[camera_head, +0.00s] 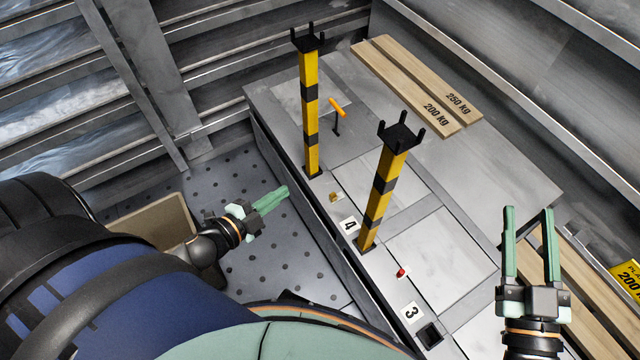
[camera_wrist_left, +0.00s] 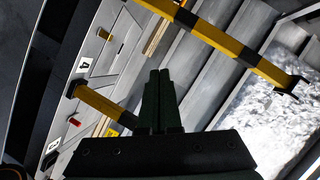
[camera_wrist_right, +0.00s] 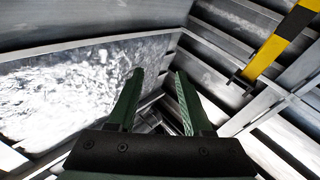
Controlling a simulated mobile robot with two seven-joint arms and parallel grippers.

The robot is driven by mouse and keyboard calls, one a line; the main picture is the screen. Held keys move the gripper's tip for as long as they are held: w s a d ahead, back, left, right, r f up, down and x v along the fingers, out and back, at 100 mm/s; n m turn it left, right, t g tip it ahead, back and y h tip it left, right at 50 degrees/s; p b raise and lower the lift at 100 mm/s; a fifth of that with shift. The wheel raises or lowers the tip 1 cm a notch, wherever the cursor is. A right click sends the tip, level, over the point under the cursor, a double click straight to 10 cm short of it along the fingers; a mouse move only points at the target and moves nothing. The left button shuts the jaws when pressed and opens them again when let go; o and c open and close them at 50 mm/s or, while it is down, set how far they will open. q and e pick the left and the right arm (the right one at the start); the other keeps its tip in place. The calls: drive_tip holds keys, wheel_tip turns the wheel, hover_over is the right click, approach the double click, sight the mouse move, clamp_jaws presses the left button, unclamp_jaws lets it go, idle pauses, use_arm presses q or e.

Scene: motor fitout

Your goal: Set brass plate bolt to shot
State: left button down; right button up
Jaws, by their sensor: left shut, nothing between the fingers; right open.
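A small brass piece, which looks like the brass plate bolt (camera_head: 335,196), sits on the grey bench top near its edge, just above the label 4. It also shows in the left wrist view (camera_wrist_left: 104,34); whether its bolt is shot or drawn is too small to tell. My left gripper (camera_head: 286,190) is shut and empty, to the left of the brass piece and apart from it, over the dotted floor. Its fingers show closed together in the left wrist view (camera_wrist_left: 160,72). My right gripper (camera_head: 529,210) is open and empty at the right, away from the brass piece.
Two yellow-black posts (camera_head: 311,110) (camera_head: 380,190) with forked tops stand on the bench, either side of the brass piece. A red knob (camera_head: 402,272), a black square socket (camera_head: 429,335) and an orange-handled lever (camera_head: 337,107) are nearby. Wooden planks (camera_head: 420,85) lie at the back.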

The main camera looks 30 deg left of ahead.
sight(330, 197)
use_arm(q)
wheel_tip(330, 197, down, 13)
drive_tip(key=a+m+g+h+b, duration=0.1)
drive_tip(key=m+h+b, duration=0.3)
drive_tip(key=m+b, duration=0.6)
drive_tip(key=shift+s+a+r+g+h+b, duration=0.15)
drive_tip(key=shift+s+a+g+h+b, duration=0.2)
drive_tip(key=shift+s+a+g, duration=0.15)
use_arm(e)
drive_tip(key=s+a+r+n+t+y, duration=0.2)
drive_tip(key=s+r+n+t+y, duration=0.1)
drive_tip(key=s+r+n+y, duration=0.2)
drive_tip(key=s+n+y, duration=0.1)
drive_tip(key=s+y, duration=0.1)
drive_tip(key=y, duration=0.1)
drive_tip(key=shift+y, duration=0.4)
